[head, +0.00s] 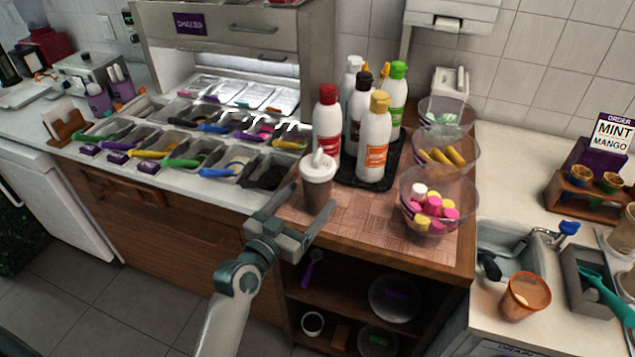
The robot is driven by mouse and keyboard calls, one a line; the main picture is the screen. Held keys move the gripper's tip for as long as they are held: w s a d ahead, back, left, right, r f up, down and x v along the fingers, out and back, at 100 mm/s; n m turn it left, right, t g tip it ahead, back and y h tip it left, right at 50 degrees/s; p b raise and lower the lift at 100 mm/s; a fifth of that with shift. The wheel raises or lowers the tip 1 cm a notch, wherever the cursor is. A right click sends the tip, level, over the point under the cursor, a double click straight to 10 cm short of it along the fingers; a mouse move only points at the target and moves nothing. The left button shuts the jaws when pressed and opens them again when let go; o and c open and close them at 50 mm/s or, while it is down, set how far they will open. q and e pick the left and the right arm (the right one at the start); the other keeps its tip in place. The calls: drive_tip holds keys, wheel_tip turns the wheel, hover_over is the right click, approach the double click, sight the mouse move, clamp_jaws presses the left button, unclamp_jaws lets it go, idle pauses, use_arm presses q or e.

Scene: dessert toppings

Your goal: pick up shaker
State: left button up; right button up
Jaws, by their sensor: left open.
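The shaker (317,188), a grey-brown cup with a white lid and spout, stands upright at the front left of the wooden counter. My left gripper (310,204) is open, in front of the shaker's lower part, with one finger on the left side and the other on the right. I cannot tell whether either finger touches it. The shaker's lower end is partly hidden by the gripper. My right gripper is not in view.
Several sauce bottles (375,145) stand on a black tray (352,180) just behind the shaker. Clear bowls (428,206) of sweets stand to the right. Topping bins (196,155) line the counter at left. An open shelf (345,290) lies below the counter edge.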

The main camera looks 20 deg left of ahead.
sight(310, 197)
use_arm(q)
drive_tip(key=shift+w+d+p, duration=0.1)
drive_tip(key=shift+w+p, duration=0.25)
drive_tip(key=shift+w, duration=0.25)
drive_tip(key=p+x, duration=0.1)
drive_tip(key=x, duration=0.2)
drive_tip(key=shift+f, duration=0.1)
drive_tip(key=shift+w+f, duration=0.1)
drive_tip(key=shift+w, duration=0.4)
drive_tip(key=c, duration=1.4)
